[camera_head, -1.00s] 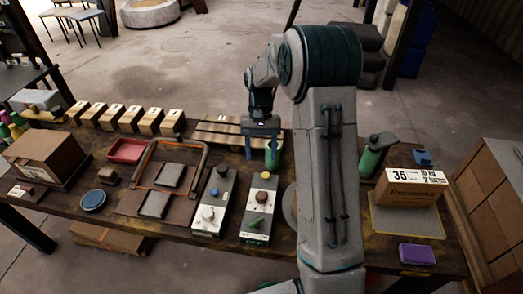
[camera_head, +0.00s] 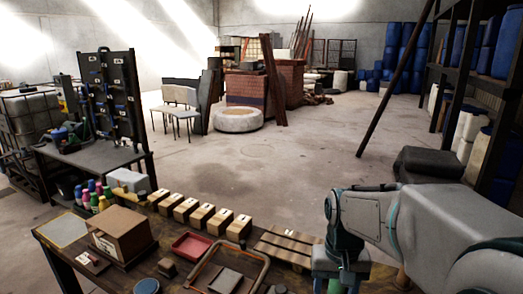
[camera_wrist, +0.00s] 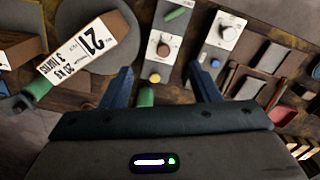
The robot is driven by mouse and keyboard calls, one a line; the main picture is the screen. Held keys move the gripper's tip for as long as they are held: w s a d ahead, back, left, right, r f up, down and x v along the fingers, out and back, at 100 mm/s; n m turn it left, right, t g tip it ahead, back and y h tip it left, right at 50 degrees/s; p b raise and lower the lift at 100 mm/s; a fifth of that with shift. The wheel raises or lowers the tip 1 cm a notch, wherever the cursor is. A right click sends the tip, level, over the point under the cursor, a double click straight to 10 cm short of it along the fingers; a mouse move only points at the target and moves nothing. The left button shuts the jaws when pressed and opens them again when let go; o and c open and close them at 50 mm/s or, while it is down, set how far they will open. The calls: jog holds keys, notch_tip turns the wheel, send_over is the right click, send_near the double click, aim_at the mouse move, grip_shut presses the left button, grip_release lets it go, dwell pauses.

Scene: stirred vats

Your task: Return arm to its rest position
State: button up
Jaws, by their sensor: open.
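My arm reaches in from the right in the head view. My gripper (camera_head: 334,284) hangs over the workbench at the lower edge, its tips cut off by the frame. In the wrist view my gripper (camera_wrist: 163,80) has its two blue fingers spread apart with nothing held between them. A green cylinder (camera_wrist: 146,97) shows below and between the fingers, partly hidden by the gripper body. Two control boxes, one with a brown knob (camera_wrist: 165,45) and one with a white knob (camera_wrist: 226,31), lie on the bench beyond the fingers.
In the wrist view a labelled box (camera_wrist: 93,48) and a green bottle (camera_wrist: 38,88) stand left of my gripper. The head view shows a row of wooden blocks (camera_head: 201,216), a red tray (camera_head: 193,245), a brown box (camera_head: 122,234) and a bent handle frame (camera_head: 232,245). Open floor lies behind.

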jog(key=s+r+n+t, duration=0.1)
jog(key=s+t, duration=0.2)
jog(key=s, duration=0.7)
jog(key=shift+a, duration=0.25)
dwell(0.4)
